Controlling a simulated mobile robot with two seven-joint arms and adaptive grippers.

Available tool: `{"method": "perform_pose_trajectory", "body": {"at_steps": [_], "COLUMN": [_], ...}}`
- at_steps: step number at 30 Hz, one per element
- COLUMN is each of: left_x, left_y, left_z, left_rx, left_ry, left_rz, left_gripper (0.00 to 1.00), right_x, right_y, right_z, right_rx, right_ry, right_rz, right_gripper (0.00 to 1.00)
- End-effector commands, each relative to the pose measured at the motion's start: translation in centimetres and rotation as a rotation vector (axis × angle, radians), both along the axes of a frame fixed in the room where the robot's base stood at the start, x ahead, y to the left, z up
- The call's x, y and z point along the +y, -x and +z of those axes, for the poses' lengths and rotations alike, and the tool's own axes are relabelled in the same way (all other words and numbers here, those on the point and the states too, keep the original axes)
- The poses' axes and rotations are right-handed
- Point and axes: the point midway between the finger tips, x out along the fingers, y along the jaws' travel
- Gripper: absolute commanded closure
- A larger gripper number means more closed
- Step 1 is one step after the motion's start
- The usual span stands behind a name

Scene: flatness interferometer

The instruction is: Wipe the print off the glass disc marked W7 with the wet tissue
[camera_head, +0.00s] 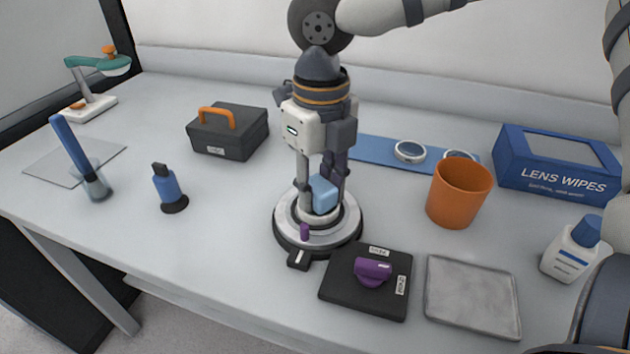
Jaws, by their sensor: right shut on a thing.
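My right gripper (322,188) comes down from above at the middle of the table. It is shut on a light blue folded tissue (323,196). The tissue is low over the middle of a round grey stage (348,222) with a black base; I cannot tell whether it touches what lies there. The fingers and tissue hide much of the stage's centre, and no W7 mark or print can be read. Two ringed glass discs lie on a blue mat (370,150) behind: one clear (409,151), one partly hidden by the orange cup (460,155). My left gripper is not in view.
The orange cup (460,192), wipes box (560,165) and white bottle (570,250) stand at right. A black block with a purple knob (340,285) and a grey tray (472,297) are in front. A black case (228,135) and blue bottle (167,186) stand left.

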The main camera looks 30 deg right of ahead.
Motion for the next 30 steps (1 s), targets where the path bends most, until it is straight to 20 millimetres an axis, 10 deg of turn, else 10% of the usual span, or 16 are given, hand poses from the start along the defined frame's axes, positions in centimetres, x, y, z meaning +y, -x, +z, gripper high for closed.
{"method": "perform_pose_trajectory", "body": {"at_steps": [30], "left_x": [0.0], "left_y": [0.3], "left_z": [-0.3], "left_rx": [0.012], "left_ry": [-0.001], "left_rz": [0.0], "left_gripper": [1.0], "right_x": [0.2], "right_y": [-1.5], "right_z": [0.0], "right_rx": [0.002], "right_ry": [0.001], "right_rz": [0.0], "right_gripper": [0.99]}}
